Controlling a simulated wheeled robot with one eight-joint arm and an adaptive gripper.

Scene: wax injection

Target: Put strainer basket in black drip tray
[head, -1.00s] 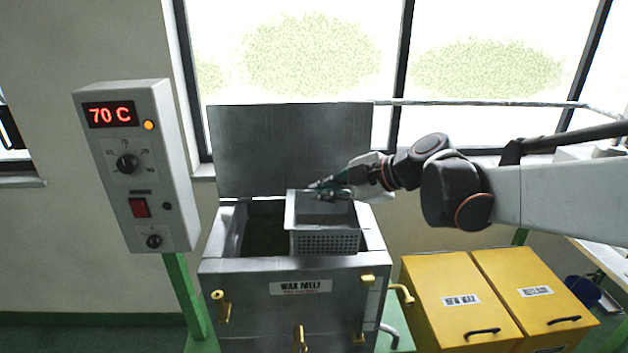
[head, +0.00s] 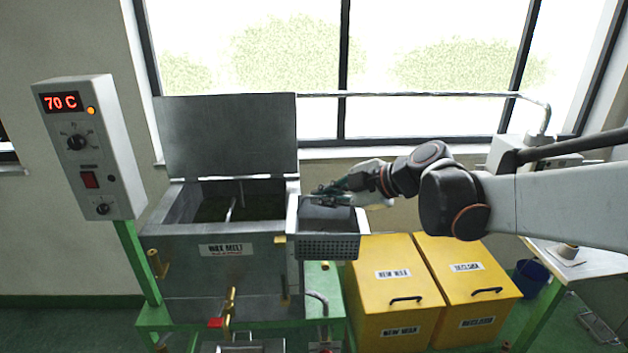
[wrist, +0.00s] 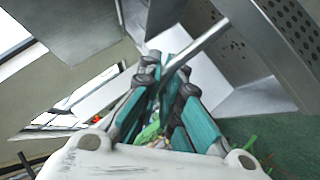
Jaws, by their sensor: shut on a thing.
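The strainer basket (head: 328,246) is a grey metal box with perforated walls. In the head view it hangs at the right side of the wax melt tank (head: 185,225), in front of its right edge. My gripper (head: 325,197) is at the basket's top and shut on a thin metal bar of it. In the wrist view the bar runs between the teal fingers of my gripper (wrist: 172,88), and the basket's perforated wall (wrist: 292,28) fills the upper right. I cannot make out the black drip tray for certain in either view.
The tank's lid (head: 228,135) stands open. A control box (head: 88,150) on a green post reads 70 C at left. Yellow bins (head: 395,290) stand right of the tank, below the basket. A white table (head: 570,265) and a blue bucket (head: 530,278) are farther right.

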